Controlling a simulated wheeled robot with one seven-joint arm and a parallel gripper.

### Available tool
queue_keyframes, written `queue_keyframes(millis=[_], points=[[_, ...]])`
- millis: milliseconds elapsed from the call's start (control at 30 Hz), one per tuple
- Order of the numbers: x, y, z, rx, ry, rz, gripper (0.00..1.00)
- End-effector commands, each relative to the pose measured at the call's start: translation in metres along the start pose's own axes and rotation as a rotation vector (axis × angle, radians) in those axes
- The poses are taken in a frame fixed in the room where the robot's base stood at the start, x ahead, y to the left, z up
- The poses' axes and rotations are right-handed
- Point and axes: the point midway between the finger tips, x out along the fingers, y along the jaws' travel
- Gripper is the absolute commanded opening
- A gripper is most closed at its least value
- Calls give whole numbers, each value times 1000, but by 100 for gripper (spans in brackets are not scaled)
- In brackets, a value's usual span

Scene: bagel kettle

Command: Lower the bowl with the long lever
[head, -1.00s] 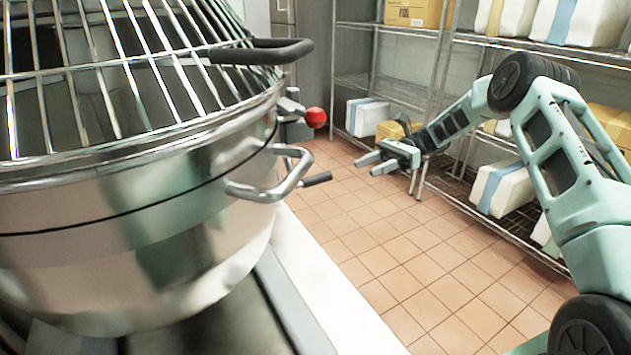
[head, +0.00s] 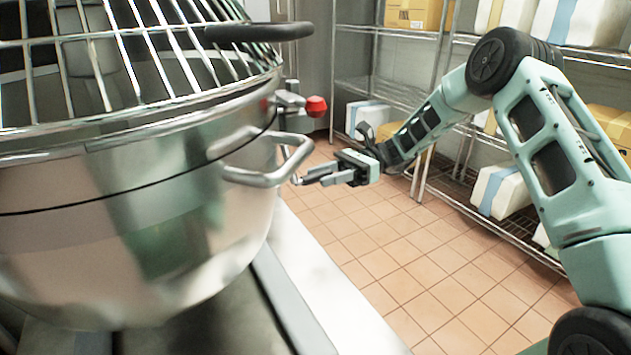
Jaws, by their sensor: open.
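A large steel bowl (head: 130,215) with a wire guard (head: 110,60) fills the left of the head view. A steel loop handle (head: 265,178) sticks out from its right side. A short lever with a red knob (head: 316,106) shows just above this handle, behind the bowl. The black-gripped lever below the red knob is now mostly hidden around the loop handle and my fingertips. My gripper (head: 308,178) is open, pointing left, just right of the loop handle. I cannot tell whether its fingers are around the lever or touching it.
A black handle (head: 258,31) juts from the guard above. Wire shelves (head: 455,180) with white boxes (head: 503,192) and yellow boxes stand behind my arm. The tiled floor (head: 400,255) is clear. A pale ledge (head: 325,290) runs below the bowl.

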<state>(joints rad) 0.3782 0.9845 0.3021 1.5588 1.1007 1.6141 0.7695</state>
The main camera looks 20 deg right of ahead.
Motion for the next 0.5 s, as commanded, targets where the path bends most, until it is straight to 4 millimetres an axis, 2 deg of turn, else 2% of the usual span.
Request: queue_keyframes(millis=[100, 200, 500], points=[[16, 0, -1, 1, 0, 1, 42], [23, 0, 0, 1, 0, 1, 42], [27, 0, 0, 0, 0, -1, 42]])
